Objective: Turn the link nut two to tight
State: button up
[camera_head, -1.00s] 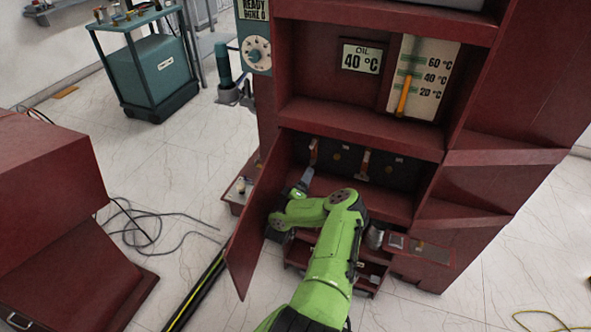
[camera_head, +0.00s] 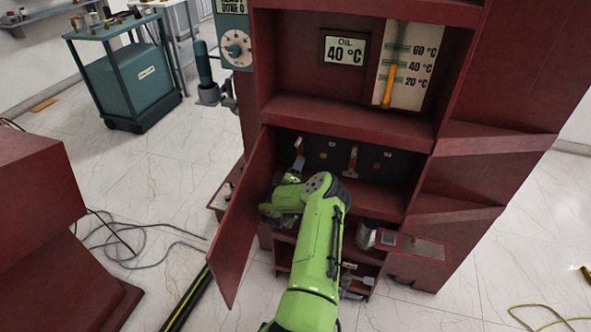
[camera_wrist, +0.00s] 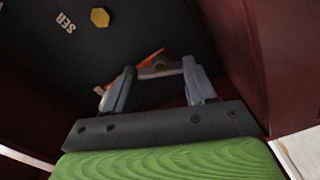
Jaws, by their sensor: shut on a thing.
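My gripper (camera_wrist: 161,72) is at the dark back panel of the open lower compartment. In the wrist view its two fingers are closed on a small grey piece, apparently a link nut (camera_wrist: 160,71), seen edge-on between the fingertips. An orange link (camera_wrist: 151,57) shows just behind it, partly covered. The right link (camera_head: 352,160) hangs clear of my arm. I cannot read how tight the nut is.
The open red door (camera_head: 240,225) stands close to the left of my arm. A yellow hex head (camera_wrist: 99,17) and white lettering mark the dark panel. A metal cylinder (camera_head: 366,236) and small ledge sit at right.

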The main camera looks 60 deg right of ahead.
jog(key=shift+p, duration=0.4)
jog(key=shift+c, duration=0.3)
jog(key=m+p, duration=0.3)
jog(key=shift+r, duration=0.2)
jog(key=m+p, duration=0.3)
jog(key=shift+m, duration=0.3)
jog(key=m+p, duration=0.1)
jog(key=m, duration=0.2)
jog(key=shift+f+p, duration=0.15)
jog(key=shift+p, duration=0.2)
jog(key=shift+m+p, duration=0.45)
jog(key=shift+m, duration=1.35)
jog(key=shift+f, duration=0.1)
jog(key=o, duration=1)
jog(key=shift+o, duration=0.2)
